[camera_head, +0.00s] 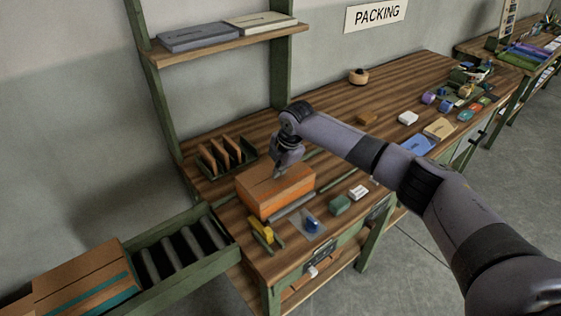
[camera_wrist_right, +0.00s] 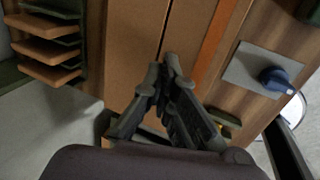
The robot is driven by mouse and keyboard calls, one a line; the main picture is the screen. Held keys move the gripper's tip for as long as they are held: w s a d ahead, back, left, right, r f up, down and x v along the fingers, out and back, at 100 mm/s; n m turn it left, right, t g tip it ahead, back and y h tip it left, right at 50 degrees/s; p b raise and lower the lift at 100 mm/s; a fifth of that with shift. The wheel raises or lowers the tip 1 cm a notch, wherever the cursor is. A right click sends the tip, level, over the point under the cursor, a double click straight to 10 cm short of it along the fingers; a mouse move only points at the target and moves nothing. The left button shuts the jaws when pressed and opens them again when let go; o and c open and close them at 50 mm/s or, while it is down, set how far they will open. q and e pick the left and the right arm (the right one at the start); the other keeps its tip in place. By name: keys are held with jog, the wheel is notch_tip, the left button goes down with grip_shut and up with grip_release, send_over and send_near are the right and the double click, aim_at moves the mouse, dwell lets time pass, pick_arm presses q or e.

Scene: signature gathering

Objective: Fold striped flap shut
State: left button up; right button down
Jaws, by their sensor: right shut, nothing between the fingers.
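A brown cardboard box (camera_head: 258,187) with an orange stripe along its front side stands on the wooden bench. Its top looks flat, and in the right wrist view the box (camera_wrist_right: 128,35) shows a dark seam running along its top. The orange stripe (camera_wrist_right: 213,40) lies to the right of that seam. My right gripper (camera_head: 277,175) points down at the box top. In the wrist view its fingertips (camera_wrist_right: 170,68) are together and empty, over or beside the seam; I cannot tell whether they touch the cardboard. The gripper hides part of the top. My left gripper is not in view.
A rack with brown panels (camera_head: 225,155) stands behind the box. A blue item on a grey sheet (camera_head: 308,225), a yellow tool (camera_head: 262,230) and a green block (camera_head: 340,204) lie in front. A roller conveyor (camera_head: 170,265) with another box (camera_head: 80,275) is left.

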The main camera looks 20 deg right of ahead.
jog(key=shift+f, duration=0.2)
jog(key=shift+w+f, duration=0.1)
jog(key=shift+f, duration=0.1)
jog(key=shift+w+a+f, duration=0.1)
jog(key=shift+w+f, duration=0.05)
jog(key=shift+w, duration=0.05)
dwell(0.6)
jog(key=shift+s, duration=0.1)
